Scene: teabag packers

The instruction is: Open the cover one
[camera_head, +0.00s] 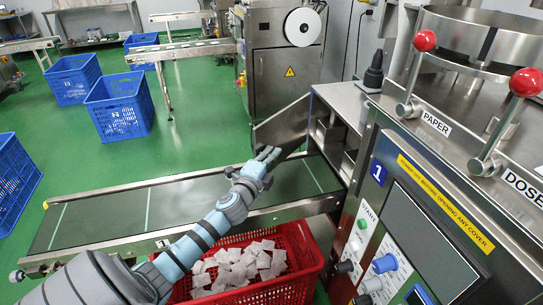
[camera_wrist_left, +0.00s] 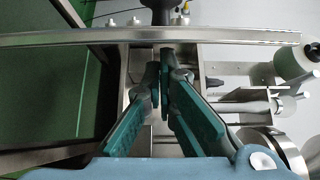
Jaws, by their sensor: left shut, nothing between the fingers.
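The machine marked 1 (camera_head: 378,172) stands at the right in the head view. A grey metal cover panel (camera_head: 282,122) sticks out from its left side, at an angle to the machine body, with an open space with shelves (camera_head: 335,133) beside it. My left gripper (camera_head: 268,156) is by the lower edge of this panel, above the conveyor; I cannot tell whether it touches. In the left wrist view its fingers (camera_wrist_left: 163,80) are together and empty, below a metal edge (camera_wrist_left: 150,39). Rollers (camera_wrist_left: 255,106) show to their right. My right gripper is out of view.
The conveyor (camera_head: 110,215) runs under my left arm. A red crate (camera_head: 312,268) with white teabags stands below it. Red-knobbed levers (camera_head: 425,41) and a control panel (camera_head: 420,240) are on the machine. Blue crates (camera_head: 118,105) stand on the green floor at the left.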

